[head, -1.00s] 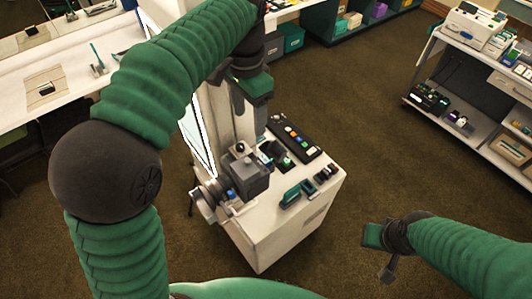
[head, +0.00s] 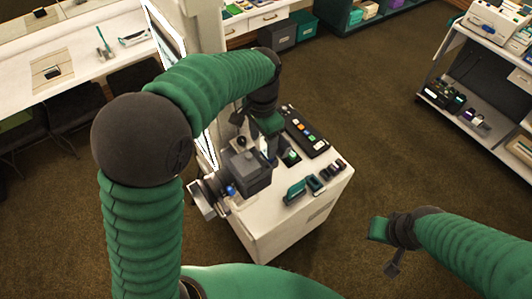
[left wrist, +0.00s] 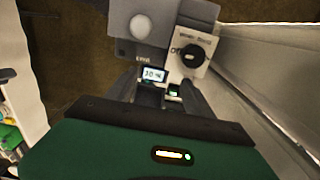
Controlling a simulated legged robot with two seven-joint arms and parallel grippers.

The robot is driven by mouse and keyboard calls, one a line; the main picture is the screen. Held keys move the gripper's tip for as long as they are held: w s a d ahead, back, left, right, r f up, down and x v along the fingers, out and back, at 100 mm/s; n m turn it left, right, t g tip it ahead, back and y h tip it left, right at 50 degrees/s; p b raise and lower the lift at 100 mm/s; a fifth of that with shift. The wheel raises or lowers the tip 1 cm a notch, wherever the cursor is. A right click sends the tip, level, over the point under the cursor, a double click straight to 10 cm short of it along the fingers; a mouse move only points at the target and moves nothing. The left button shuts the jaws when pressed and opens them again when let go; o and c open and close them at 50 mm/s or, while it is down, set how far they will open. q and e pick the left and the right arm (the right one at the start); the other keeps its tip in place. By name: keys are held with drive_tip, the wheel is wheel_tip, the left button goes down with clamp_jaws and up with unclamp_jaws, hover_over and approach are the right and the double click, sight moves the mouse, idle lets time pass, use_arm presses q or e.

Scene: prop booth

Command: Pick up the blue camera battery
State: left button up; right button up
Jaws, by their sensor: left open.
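A small blue item (head: 231,190) shows low on the left side of a grey camera-like device (head: 246,172) on the white cart (head: 285,228). I cannot tell if it is the battery. My left gripper (head: 272,146) hangs just right of the device, pointing down beside a small green-lit item (head: 290,157). In the left wrist view, its two dark fingers (left wrist: 160,98) are apart, with a small lit screen (left wrist: 153,75) and a small green-lit part (left wrist: 174,91) seen between them. No blue battery is clear there. My right gripper (head: 385,245) is away from the cart; its fingers are unclear.
A black panel with coloured buttons (head: 306,131) lies at the cart's back right. A green block (head: 295,190) and small dark items (head: 324,177) sit near its front. A shelf unit (head: 470,85) stands right. A long white counter (head: 80,64) is left. Open floor lies between cart and shelf.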

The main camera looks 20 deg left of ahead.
use_arm(q)
drive_tip(key=f, duration=0.1)
drive_tip(key=d+f+p, duration=0.1)
drive_tip(key=f, duration=0.1)
drive_tip(key=shift+s+d+f+p, duration=0.2)
drive_tip(key=shift+d+p, duration=0.1)
drive_tip(key=shift+p, duration=0.05)
drive_tip(key=shift+d+f, duration=0.1)
drive_tip(key=shift+f, duration=0.1)
drive_tip(key=shift+w+f, duration=0.1)
drive_tip(key=shift+w, duration=0.15)
drive_tip(key=shift+c, duration=0.4)
drive_tip(key=shift+a, duration=0.45)
drive_tip(key=c, duration=0.7)
drive_tip(key=shift+s, duration=0.1)
drive_tip(key=c, duration=0.5)
drive_tip(key=shift+d, duration=0.2)
clamp_jaws()
use_arm(e)
drive_tip(key=shift+s+d+r, duration=0.2)
drive_tip(key=shift+r, duration=0.4)
drive_tip(key=shift+s+d+r, duration=0.15)
drive_tip(key=shift+r, duration=0.45)
drive_tip(key=shift+f, duration=0.1)
